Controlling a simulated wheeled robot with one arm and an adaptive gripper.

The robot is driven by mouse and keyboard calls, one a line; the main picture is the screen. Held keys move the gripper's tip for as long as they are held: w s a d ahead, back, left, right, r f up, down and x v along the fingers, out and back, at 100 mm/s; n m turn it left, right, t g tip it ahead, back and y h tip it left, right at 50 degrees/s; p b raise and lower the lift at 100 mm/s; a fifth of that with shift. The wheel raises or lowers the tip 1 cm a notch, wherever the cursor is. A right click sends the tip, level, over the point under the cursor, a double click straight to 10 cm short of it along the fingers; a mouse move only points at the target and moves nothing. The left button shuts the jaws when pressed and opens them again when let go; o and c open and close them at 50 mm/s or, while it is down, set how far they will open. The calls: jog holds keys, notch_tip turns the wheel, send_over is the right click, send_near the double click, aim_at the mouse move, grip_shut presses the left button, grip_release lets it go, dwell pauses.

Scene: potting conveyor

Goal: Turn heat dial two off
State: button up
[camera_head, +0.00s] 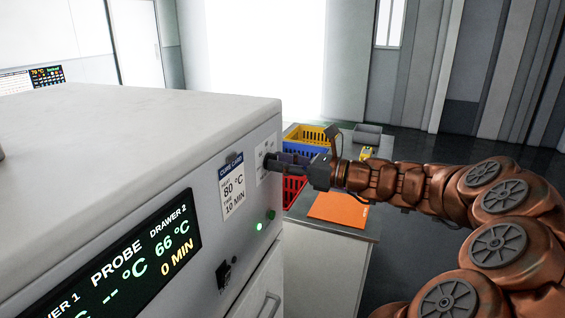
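The white oven-like cabinet (130,130) fills the left side of the head view. A small white label plate with markings (268,147) is on its front panel, at the far right. My gripper (275,163) is at this plate, with its fingertips against or very near the panel. A dark round part, perhaps a dial, shows at the fingertips; the gripper mostly hides it. I cannot tell whether the fingers are closed on it. No dial number is readable. The display (130,265) reads Drawer 2, 66 °C, 0 MIN.
A cure card (232,187) reads 80 °C, 10 MIN. Below are a lit green lamp (259,226), a dark green one and a black switch (224,273). A drawer handle (270,304) sticks out lower down. Behind, a bench (325,245) holds yellow, blue and red crates and an orange mat (339,209).

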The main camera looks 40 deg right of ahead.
grip_shut()
jog(key=shift+f+n+b, duration=0.1)
jog(key=shift+n+b, duration=0.2)
jog(key=shift+b, duration=0.1)
jog(key=shift+s+a+f+n+b, duration=0.1)
jog(key=shift+n+b, duration=4.2)
jog(key=shift+b, duration=0.3)
jog(key=shift+s+a+f+n+b, duration=0.1)
jog(key=shift+n+b, duration=4.2)
jog(key=shift+b, duration=0.25)
